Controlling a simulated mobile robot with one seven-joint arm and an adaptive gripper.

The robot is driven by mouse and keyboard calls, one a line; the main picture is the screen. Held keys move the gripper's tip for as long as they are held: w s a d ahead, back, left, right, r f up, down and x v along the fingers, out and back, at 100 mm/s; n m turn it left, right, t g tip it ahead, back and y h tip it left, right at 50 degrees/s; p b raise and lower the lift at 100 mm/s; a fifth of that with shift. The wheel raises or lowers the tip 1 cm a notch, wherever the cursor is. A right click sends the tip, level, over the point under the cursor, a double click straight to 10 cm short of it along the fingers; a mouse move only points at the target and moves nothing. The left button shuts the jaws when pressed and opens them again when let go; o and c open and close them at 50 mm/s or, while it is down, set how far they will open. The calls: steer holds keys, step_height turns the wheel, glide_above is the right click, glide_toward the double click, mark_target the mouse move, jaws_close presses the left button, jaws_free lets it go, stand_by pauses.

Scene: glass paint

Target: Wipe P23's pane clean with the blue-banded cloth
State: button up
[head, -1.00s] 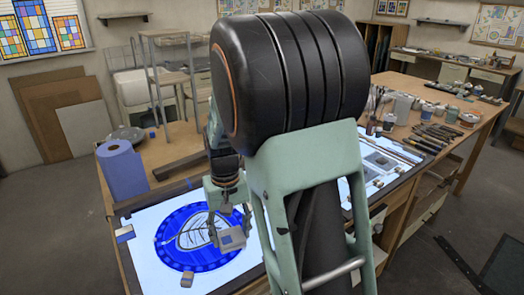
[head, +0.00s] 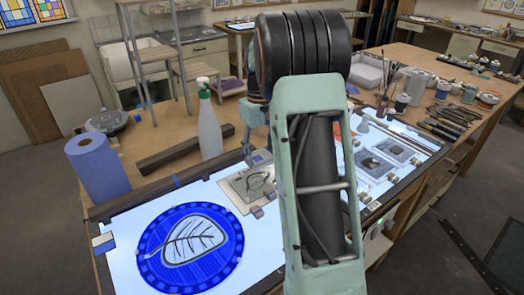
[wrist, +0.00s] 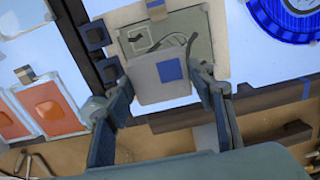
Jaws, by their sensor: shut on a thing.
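My gripper (wrist: 165,84) is shut on a pale folded cloth with a blue patch (wrist: 172,70). In the wrist view the cloth covers the near part of a small pale pane with dark line work (wrist: 196,24). Whether cloth and pane touch is unclear. In the head view this pane (head: 240,187) lies on the light table, with leaf-like dark lines, and my gripper (head: 258,152) is at its far side, partly hidden by my arm. A round blue pane with a pale leaf (head: 160,250) lies to its left. No P23 label is readable.
A white spray bottle with a green head (head: 209,125) stands behind the light table. A blue paper roll (head: 97,168) stands at the left. Orange panes (wrist: 45,103) lie to the left in the wrist view. Brushes, jars and tools fill the right bench.

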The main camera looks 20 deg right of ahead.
steer(key=shift+w+d, duration=0.1)
steer(key=shift+d, duration=0.3)
steer(key=shift+f+b, duration=0.35)
steer(key=shift+b, duration=0.1)
step_height(320, 180, down, 4)
steer(key=b, duration=0.3)
steer(key=shift+f, duration=0.1)
steer(key=s+a+b, duration=0.1)
steer(key=a, duration=0.1)
steer(key=s+a+b, duration=0.2)
steer(key=shift+a, duration=0.25)
steer(key=shift+p, duration=0.35)
steer(key=shift+s, duration=0.1)
steer(key=shift+f, duration=0.2)
steer(key=shift+f, duration=0.2)
